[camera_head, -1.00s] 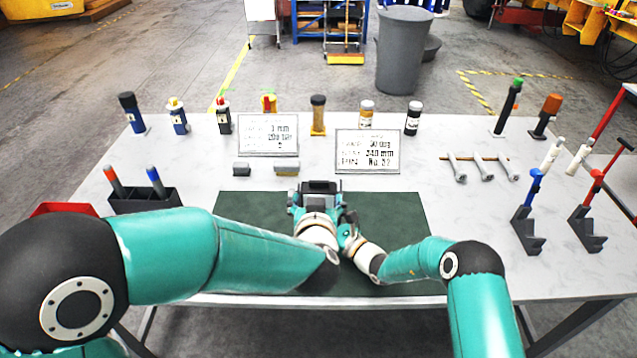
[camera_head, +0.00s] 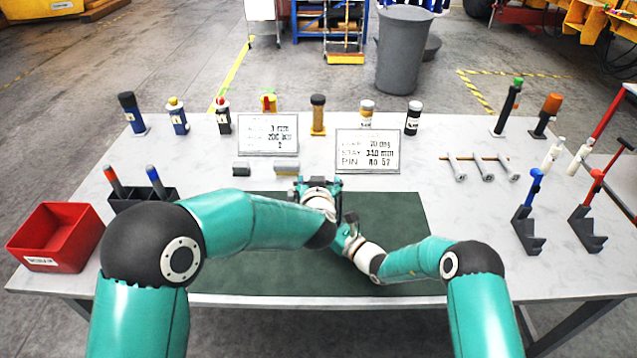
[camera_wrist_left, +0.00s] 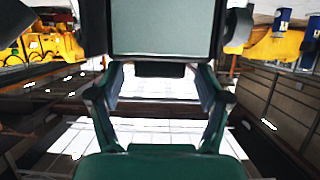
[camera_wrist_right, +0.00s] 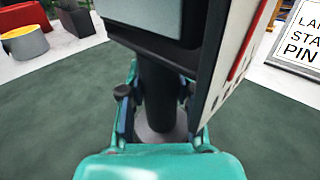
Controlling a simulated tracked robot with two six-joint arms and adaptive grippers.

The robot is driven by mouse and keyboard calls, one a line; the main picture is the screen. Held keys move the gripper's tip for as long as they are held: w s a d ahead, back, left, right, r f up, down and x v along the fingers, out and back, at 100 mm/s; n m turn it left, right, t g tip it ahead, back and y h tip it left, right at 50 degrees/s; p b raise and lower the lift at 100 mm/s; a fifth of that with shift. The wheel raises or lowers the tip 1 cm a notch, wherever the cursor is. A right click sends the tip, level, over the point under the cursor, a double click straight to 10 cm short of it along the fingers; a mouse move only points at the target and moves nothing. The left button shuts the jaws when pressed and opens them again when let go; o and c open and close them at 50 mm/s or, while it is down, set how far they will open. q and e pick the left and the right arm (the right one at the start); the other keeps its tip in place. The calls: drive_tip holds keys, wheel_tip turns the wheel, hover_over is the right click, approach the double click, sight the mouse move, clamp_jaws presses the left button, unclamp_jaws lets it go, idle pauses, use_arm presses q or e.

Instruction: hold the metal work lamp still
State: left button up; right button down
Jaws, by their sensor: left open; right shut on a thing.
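The metal work lamp is mostly hidden behind my left wrist in the head view; a dark part of it (camera_head: 320,182) shows at the mat's back edge. In the right wrist view its dark upright post (camera_wrist_right: 160,80) stands on a round base (camera_wrist_right: 158,134), with a grey head above. My right gripper (camera_wrist_right: 160,98) is shut on the post, low down; it is at the mat's middle in the head view (camera_head: 349,224). My left gripper (camera_wrist_left: 160,98) is open. A pale panel in a dark frame (camera_wrist_left: 163,25), apparently the lamp head, is ahead of its fingers; contact cannot be told.
A green mat (camera_head: 395,215) lies under the work. A red bin (camera_head: 57,237) and a black holder (camera_head: 130,196) are at left. Bottles line the back; stands and tools are at right.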

use_arm(q)
drive_tip(key=shift+c, duration=0.2)
drive_tip(key=c, duration=1.1)
drive_tip(key=shift+f, duration=0.1)
drive_tip(key=shift+s+a+f+t, duration=0.15)
drive_tip(key=shift+s+t, duration=0.1)
drive_tip(key=shift+t, duration=0.15)
drive_tip(key=shift+s+f+t, duration=0.15)
drive_tip(key=shift+s+t, duration=0.2)
drive_tip(key=shift+t, duration=0.5)
drive_tip(key=shift+s+f+t, duration=0.2)
drive_tip(key=shift+s+t, duration=0.1)
drive_tip(key=shift+t, duration=0.5)
drive_tip(key=shift+s+f+t, duration=0.15)
drive_tip(key=shift+s+t, duration=0.2)
drive_tip(key=shift+t, duration=0.5)
drive_tip(key=o, duration=1.1)
